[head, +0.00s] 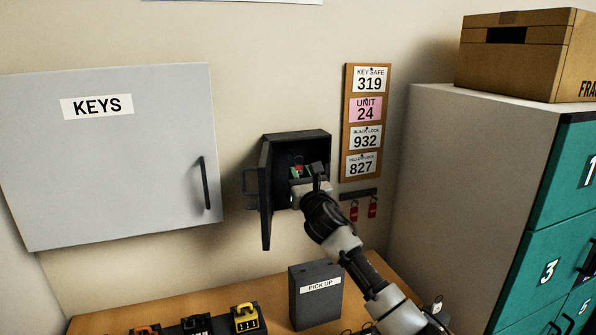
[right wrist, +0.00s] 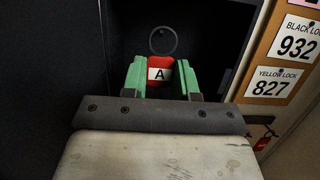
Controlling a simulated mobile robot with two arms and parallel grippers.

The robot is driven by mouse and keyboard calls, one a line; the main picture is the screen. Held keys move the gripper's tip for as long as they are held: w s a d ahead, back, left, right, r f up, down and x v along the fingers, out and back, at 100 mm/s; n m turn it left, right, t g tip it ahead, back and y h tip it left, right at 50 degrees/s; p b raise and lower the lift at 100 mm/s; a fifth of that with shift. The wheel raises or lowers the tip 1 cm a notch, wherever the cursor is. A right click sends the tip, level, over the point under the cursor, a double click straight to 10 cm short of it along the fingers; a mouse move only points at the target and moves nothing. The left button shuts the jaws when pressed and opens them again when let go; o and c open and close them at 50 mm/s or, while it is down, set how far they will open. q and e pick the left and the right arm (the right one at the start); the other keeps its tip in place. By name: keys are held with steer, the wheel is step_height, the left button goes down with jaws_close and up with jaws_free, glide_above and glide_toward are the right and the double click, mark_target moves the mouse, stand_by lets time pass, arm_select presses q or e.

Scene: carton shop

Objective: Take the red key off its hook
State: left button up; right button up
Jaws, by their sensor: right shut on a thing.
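The red key's tag, marked A (right wrist: 159,72), is in the black key safe (head: 266,190) on the wall, whose door stands open. A metal ring (right wrist: 163,40) shows above the tag. The red also shows small in the head view (head: 298,168). My right gripper (right wrist: 161,80) reaches into the safe, its green fingers on either side of the tag, shut on it. I cannot tell whether the ring is still on a hook. My left gripper is not in view.
A note board (head: 347,120) hangs right of the safe, with two red tags (head: 354,211) on a rack below. A closed grey KEYS cabinet (head: 120,170) is at left. Below are a dark PICK UP box (head: 316,305) and padlocks (head: 245,318) on the wooden desk. Teal lockers stand at right.

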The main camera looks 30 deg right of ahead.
steer(key=shift+s+a+p, duration=0.25)
steer(key=shift+s+p, duration=0.05)
steer(key=shift+s, duration=0.6)
steer(key=shift+s+a+p, duration=0.2)
steer(key=shift+s+p, duration=0.05)
steer(key=shift+s, duration=0.6)
